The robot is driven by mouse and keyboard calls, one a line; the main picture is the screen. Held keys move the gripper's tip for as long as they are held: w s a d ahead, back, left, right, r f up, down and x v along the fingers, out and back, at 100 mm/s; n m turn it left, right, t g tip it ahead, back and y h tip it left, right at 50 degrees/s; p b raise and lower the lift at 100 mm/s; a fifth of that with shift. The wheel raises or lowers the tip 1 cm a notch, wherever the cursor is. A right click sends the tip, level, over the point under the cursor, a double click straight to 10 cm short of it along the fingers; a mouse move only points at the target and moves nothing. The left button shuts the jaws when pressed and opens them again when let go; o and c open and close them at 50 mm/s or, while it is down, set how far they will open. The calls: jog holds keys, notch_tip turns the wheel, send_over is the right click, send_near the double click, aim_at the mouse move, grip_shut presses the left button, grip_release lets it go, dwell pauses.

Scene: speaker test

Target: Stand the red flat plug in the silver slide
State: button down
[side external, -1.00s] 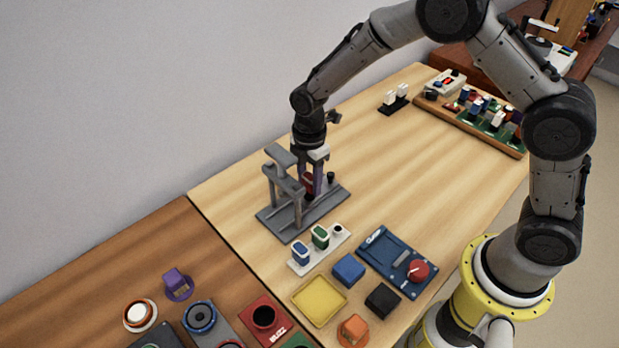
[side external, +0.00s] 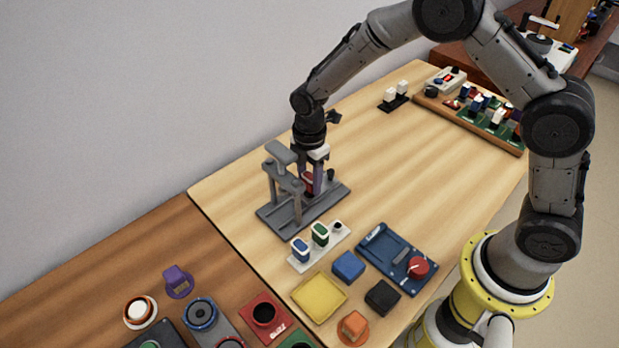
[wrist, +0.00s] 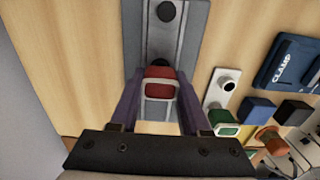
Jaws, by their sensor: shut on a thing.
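The red flat plug (side external: 309,181) is between the purple fingers of my gripper (side external: 312,185), which is shut on it. In the wrist view the plug (wrist: 160,86) shows its red top and pale rim, with a finger on each side. The silver slide (side external: 329,199) is a grey base with a channel and an upright frame. The plug is upright over the slide's channel, beside the frame. The slide's bed (wrist: 188,38) runs ahead of the plug in the wrist view. The plug's lower end is hidden, so I cannot tell whether it touches the slide.
A grey frame with a handle (side external: 281,153) stands close left of my gripper. A pale strip (side external: 338,240) with green and blue plugs lies in front. A blue clamp board (side external: 385,246), a yellow tray (side external: 313,309) and blocks lie nearer.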

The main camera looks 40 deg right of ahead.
jog(key=shift+f, duration=0.2)
dwell(0.6)
jog(key=shift+c, duration=1.5)
grip_release()
jog(key=shift+r, duration=0.15)
jog(key=shift+r, duration=3.65)
